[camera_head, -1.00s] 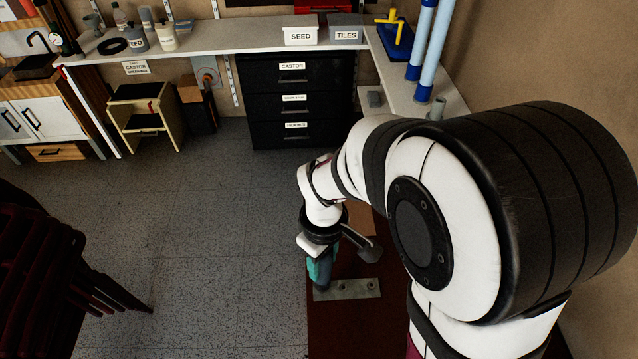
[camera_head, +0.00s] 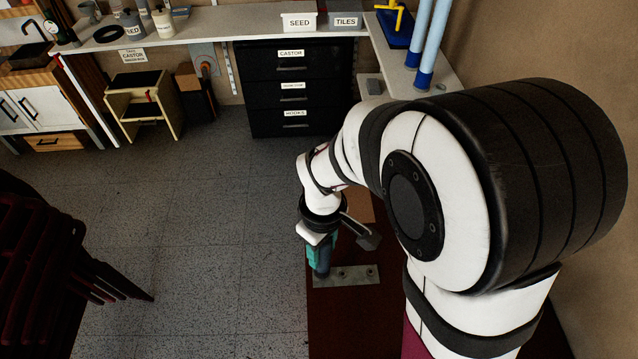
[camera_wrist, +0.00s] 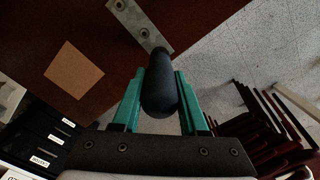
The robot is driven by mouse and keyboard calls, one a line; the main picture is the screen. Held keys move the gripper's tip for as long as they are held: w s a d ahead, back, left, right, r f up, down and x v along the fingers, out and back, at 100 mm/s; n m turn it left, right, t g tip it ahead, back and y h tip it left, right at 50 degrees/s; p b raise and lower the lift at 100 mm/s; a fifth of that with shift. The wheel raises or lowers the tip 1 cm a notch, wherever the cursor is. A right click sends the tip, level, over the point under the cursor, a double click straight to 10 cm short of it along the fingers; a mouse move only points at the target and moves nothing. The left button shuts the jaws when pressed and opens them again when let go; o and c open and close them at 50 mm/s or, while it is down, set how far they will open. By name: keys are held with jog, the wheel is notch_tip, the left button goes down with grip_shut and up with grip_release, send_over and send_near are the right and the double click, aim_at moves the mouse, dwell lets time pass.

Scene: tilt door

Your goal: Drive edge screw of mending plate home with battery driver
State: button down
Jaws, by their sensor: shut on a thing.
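The mending plate (camera_head: 350,277) is a flat grey metal strip with dark round screws or holes. It lies on the dark red-brown surface, and also shows at the top of the wrist view (camera_wrist: 130,17). My gripper (camera_head: 317,256) has teal fingers shut on the battery driver (camera_wrist: 159,88), a dark rounded cylinder. In the head view the driver points down at the plate's left end. In the wrist view its far end overlaps the plate's near end. The driver's bit and the edge screw are hidden, so contact cannot be told.
The dark red-brown surface (camera_head: 340,325) carries a tan square (camera_wrist: 75,70). Stacked dark red chairs (camera_head: 50,260) stand at the left on the grey floor. A black drawer unit (camera_head: 293,75) stands at the back under a white counter (camera_head: 220,27). The floor between is clear.

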jog(key=shift+f, duration=0.2)
dwell(0.6)
jog(key=shift+r, duration=3.55)
jog(key=w+d+r+m, duration=0.6)
jog(key=r+m, duration=0.3)
jog(key=r, duration=0.2)
jog(key=shift+d+r, duration=0.15)
jog(key=shift+d, duration=0.6)
